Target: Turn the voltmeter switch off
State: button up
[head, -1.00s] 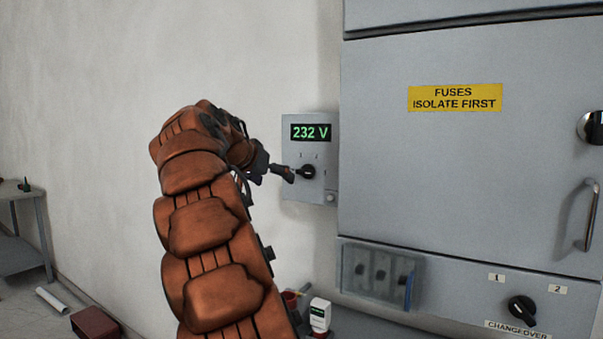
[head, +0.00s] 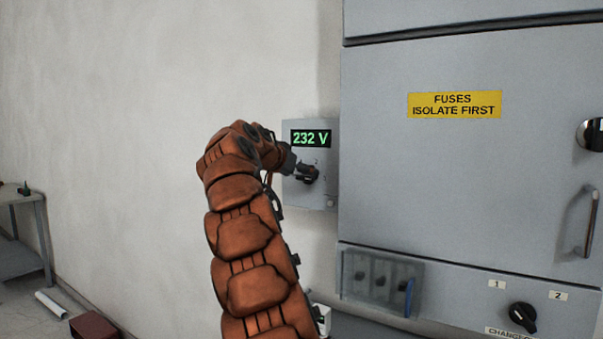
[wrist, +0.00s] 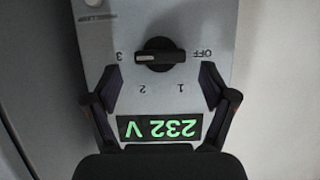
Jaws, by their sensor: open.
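The voltmeter box (head: 325,158) is a grey wall box with a green display (head: 310,138) reading 232 V. Its black rotary switch (wrist: 160,54) shows upside down in the wrist view, with marks OFF, 1, 2 and 3 around it. The knob bar lies crosswise between 3 and OFF, and a pale mark on its end seems to face 3. My gripper (wrist: 160,84) is open, its two fingers spread on either side below the knob in that picture, apart from it and empty. In the head view my gripper (head: 306,173) hides much of the switch.
A large grey cabinet (head: 465,170) with a yellow fuse sign (head: 455,104) and a handle (head: 590,220) stands close right. Below are a clear-covered switch panel (head: 380,278) and a changeover knob (head: 522,316). The wall at left is bare.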

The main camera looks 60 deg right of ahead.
jog(key=shift+x, duration=0.85)
jog(key=shift+a, duration=0.1)
jog(key=c, duration=1.2)
jog(key=shift+o, duration=0.2)
